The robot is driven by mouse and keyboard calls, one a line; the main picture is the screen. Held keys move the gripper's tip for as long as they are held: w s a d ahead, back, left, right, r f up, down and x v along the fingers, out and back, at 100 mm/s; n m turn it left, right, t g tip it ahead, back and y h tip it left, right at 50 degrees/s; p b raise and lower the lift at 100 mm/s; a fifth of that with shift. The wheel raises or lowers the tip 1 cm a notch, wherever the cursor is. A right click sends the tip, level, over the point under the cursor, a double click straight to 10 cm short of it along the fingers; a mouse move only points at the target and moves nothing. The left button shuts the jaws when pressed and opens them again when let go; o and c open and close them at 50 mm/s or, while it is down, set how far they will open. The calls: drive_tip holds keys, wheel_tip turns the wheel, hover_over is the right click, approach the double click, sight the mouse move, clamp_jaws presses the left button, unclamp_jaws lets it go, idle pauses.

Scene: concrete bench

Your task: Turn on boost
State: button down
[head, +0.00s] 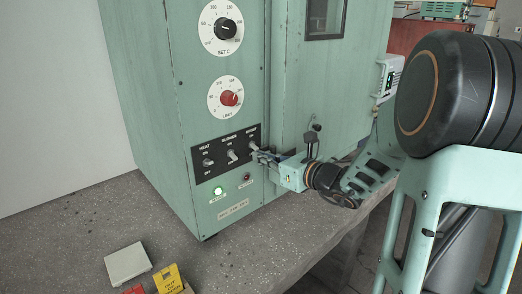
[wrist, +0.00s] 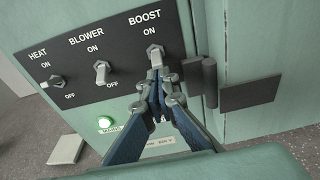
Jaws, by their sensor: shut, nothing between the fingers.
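The boost switch (wrist: 155,57) is a metal toggle at the right end of the black switch panel (head: 220,160), under the words BOOST and ON. Its OFF label is hidden behind my fingers. I cannot tell for sure which way its lever tilts. My gripper (wrist: 168,84) is shut and empty, with its fingertips just below and in front of the boost toggle. I cannot tell whether they touch it. In the head view my gripper (head: 260,154) reaches the panel from the right and partly covers the boost toggle.
The blower switch (wrist: 101,73) and heat switch (wrist: 54,81) are to the left of boost. A green lamp (head: 218,190) glows below, beside a dark red lamp (head: 248,178). A door hinge (wrist: 209,82) stands close right of my fingers. A pale block (head: 126,263) lies on the bench.

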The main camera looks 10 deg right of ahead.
drive_tip(key=shift+s+r+g+h+p, duration=0.1)
drive_tip(key=shift+r+g+h+p, duration=0.7)
drive_tip(key=shift+p, duration=2.25)
drive_tip(key=shift+d+f, duration=0.1)
drive_tip(key=shift+f, duration=0.15)
drive_tip(key=shift+r+p, duration=0.45)
drive_tip(key=shift+r, duration=0.5)
drive_tip(key=b, duration=0.1)
approach(255, 147)
drive_tip(key=shift+s+d+f, duration=0.25)
drive_tip(key=shift+s+d, duration=0.6)
drive_tip(key=shift+s, duration=0.25)
drive_tip(key=shift+g, duration=0.3)
